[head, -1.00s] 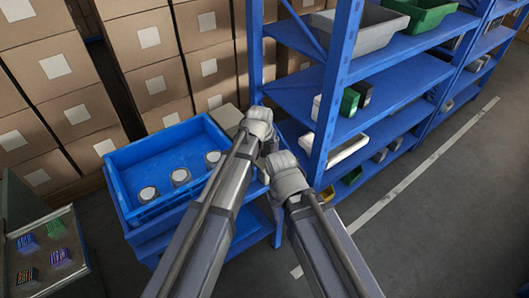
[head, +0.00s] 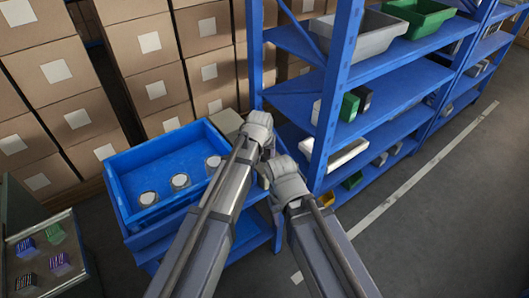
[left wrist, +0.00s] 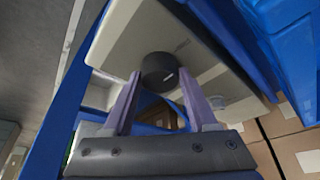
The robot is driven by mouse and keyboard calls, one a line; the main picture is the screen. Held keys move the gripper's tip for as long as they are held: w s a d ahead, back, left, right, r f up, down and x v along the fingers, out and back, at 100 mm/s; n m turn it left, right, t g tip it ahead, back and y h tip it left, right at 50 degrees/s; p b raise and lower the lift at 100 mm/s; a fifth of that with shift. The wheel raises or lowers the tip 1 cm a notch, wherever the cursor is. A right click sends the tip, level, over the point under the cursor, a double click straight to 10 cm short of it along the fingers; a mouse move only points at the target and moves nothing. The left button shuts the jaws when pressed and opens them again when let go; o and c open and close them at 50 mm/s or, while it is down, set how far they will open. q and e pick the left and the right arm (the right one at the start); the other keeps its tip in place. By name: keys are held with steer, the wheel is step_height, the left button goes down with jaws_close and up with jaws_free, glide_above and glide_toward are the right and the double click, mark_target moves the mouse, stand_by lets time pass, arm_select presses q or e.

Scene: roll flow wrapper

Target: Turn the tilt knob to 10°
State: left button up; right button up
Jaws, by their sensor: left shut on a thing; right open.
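The tilt knob (left wrist: 159,72) is a dark round knob on a cream machine panel (left wrist: 130,38) in the left wrist view. A short light mark shows on its face; no angle scale can be read. My left gripper (left wrist: 158,84) is shut on the knob, one finger at each side. In the head view my left gripper (head: 258,127) is beside the blue rack post, and its fingers and the knob are hidden. A cream part (head: 228,123) shows behind that arm. My right gripper (head: 286,180) is lower and open; its fingers are hidden from the head camera.
A blue tray (head: 113,188) with several round, white-topped pieces stands left of my arms. Blue shelving (head: 335,90) with bins rises close on the right. Stacked cartons (head: 150,42) fill the back. The floor (head: 440,220) at right is clear.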

arm_select(q)
steer(key=shift+m, duration=0.4)
steer(key=m+h, duration=0.1)
steer(key=m, duration=0.2)
steer(key=shift+w+a+m+g+h, duration=0.1)
steer(key=shift+a+m+g+h, duration=0.05)
steer(key=shift+m+g+h, duration=0.25)
steer(key=m+g+h, duration=0.1)
steer(key=m, duration=0.3)
steer(key=shift+w+m, duration=0.1)
steer(key=shift+m, duration=0.2)
steer(key=m, duration=0.2)
steer(key=m+g+h, duration=0.1)
steer(key=m, duration=0.1)
steer(key=shift+w+a+g, duration=0.1)
steer(key=shift+w+g, duration=0.05)
steer(key=shift+g, duration=0.15)
steer(key=shift+m+g, duration=0.8)
steer(key=shift+m, duration=1.4)
steer(key=o, duration=1.4)
steer(key=shift+c, duration=0.2)
